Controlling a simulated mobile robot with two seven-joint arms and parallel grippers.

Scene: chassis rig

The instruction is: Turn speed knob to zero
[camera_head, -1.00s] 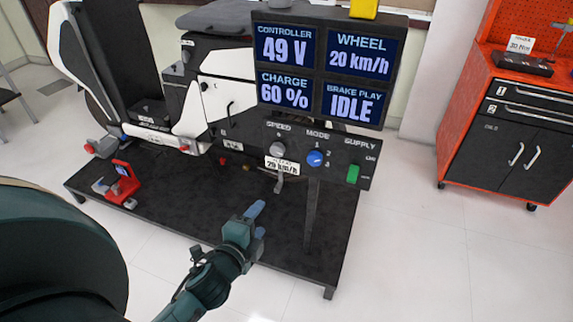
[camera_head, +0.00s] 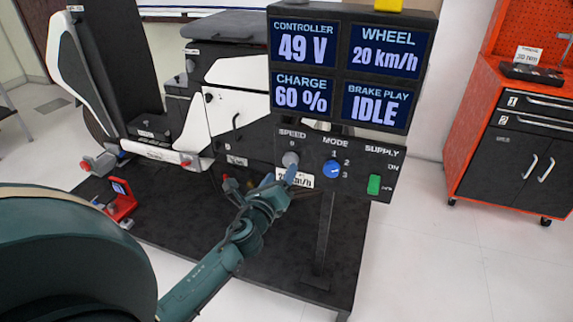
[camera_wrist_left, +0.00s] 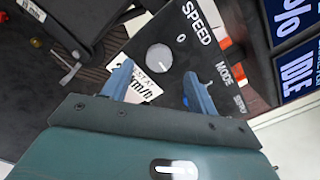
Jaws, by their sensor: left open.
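The grey round speed knob (camera_head: 290,159) sits on the black control panel under the word SPEED, with a 0 mark above it. In the left wrist view the knob (camera_wrist_left: 159,57) lies ahead of my fingertips, a little nearer the left one. My left gripper (camera_head: 281,176) is just below and in front of the knob. In the wrist view its two blue fingers (camera_wrist_left: 155,72) are spread and empty, apart from the knob as far as I can tell. The white label (camera_head: 303,180) below the knob is partly covered by the fingers. The wheel display (camera_head: 387,50) reads 20 km/h. My right gripper is not in view.
The blue mode knob (camera_head: 332,169) and the green supply switch (camera_head: 374,184) are to the right on the same panel. The display screen stands above. A red tool (camera_head: 122,200) lies on the dark bench at left. An orange cabinet (camera_head: 520,140) stands at right.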

